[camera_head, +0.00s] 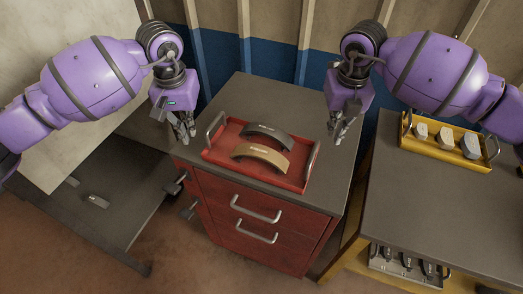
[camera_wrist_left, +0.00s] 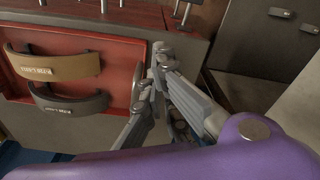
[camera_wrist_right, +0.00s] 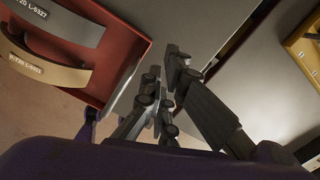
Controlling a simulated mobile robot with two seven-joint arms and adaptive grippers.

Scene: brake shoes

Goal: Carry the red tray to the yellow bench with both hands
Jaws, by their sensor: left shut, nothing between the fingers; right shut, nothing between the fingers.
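The red tray (camera_head: 222,150) lies flat on the grey top of a red drawer cabinet, with a metal handle at each end. It holds a dark brake shoe (camera_head: 268,136) and a tan brake shoe (camera_head: 262,157). My left gripper (camera_head: 184,136) is shut and empty, just left of the tray's left handle (camera_head: 214,126); the left wrist view shows it close beside that handle (camera_wrist_left: 137,78). My right gripper (camera_head: 338,134) is shut and empty, right of the right handle (camera_head: 312,162) and apart from it. The yellow bench (camera_head: 430,215), with a grey top, stands at the right.
A yellow tray (camera_head: 445,148) with several grey parts sits at the bench's back; the bench's front top is clear. Metal pieces show on its lower shelf (camera_head: 408,265). A gap separates cabinet (camera_head: 255,225) and bench. A low dark surface (camera_head: 95,215) lies at the left.

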